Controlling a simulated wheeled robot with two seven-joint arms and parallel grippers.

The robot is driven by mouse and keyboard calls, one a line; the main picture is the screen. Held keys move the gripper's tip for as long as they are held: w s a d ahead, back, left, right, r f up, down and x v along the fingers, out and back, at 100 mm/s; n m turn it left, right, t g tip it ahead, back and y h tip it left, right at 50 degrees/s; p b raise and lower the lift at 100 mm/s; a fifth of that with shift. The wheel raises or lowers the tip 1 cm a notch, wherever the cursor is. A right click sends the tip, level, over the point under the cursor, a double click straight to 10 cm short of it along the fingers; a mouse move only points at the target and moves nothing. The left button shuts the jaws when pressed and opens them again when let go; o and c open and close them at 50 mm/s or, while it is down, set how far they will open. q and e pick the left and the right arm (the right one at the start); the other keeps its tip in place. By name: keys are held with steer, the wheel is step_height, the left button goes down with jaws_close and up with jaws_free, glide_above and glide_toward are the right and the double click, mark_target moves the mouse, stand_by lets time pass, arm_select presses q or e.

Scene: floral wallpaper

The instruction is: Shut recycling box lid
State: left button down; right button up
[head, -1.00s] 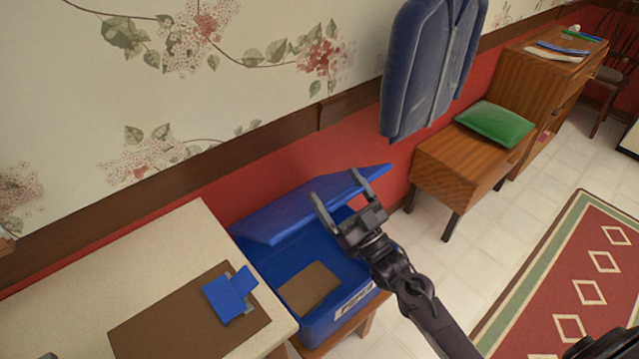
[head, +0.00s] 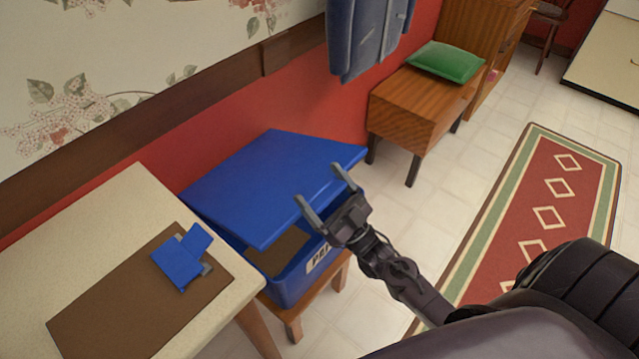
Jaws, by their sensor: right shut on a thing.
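The blue recycling box (head: 290,287) stands on a small wooden stand between the table and the wooden bench. Its blue lid (head: 265,185) is hinged at the wall side and tilted partly down over the box. A gap shows at the front, with brown material (head: 272,258) inside. My right gripper (head: 318,183) is at the lid's front edge, its two fingers overlapping the lid. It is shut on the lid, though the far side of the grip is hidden. My left gripper is out of view.
A pale table (head: 150,200) with a brown mat (head: 95,300) and a blue object (head: 182,258) stands left of the box. A wooden bench (head: 400,105) with a green cushion (head: 446,61) is behind right. A red rug (head: 545,215) lies on the open floor.

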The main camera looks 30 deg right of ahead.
steer(key=o, duration=0.9)
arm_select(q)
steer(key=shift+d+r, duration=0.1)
arm_select(e)
steer(key=shift+o, duration=1)
steer(key=shift+s+d, duration=0.15)
steer(key=shift+s, duration=0.1)
steer(key=shift+f, duration=0.1)
steer(key=b+v, duration=0.1)
steer(key=v, duration=0.5)
steer(key=shift+s+d+f, duration=0.1)
steer(key=shift+s, duration=0.1)
steer(key=shift+s+d+f, duration=0.2)
steer(key=shift+s+f, duration=0.1)
steer(key=shift+s, duration=0.1)
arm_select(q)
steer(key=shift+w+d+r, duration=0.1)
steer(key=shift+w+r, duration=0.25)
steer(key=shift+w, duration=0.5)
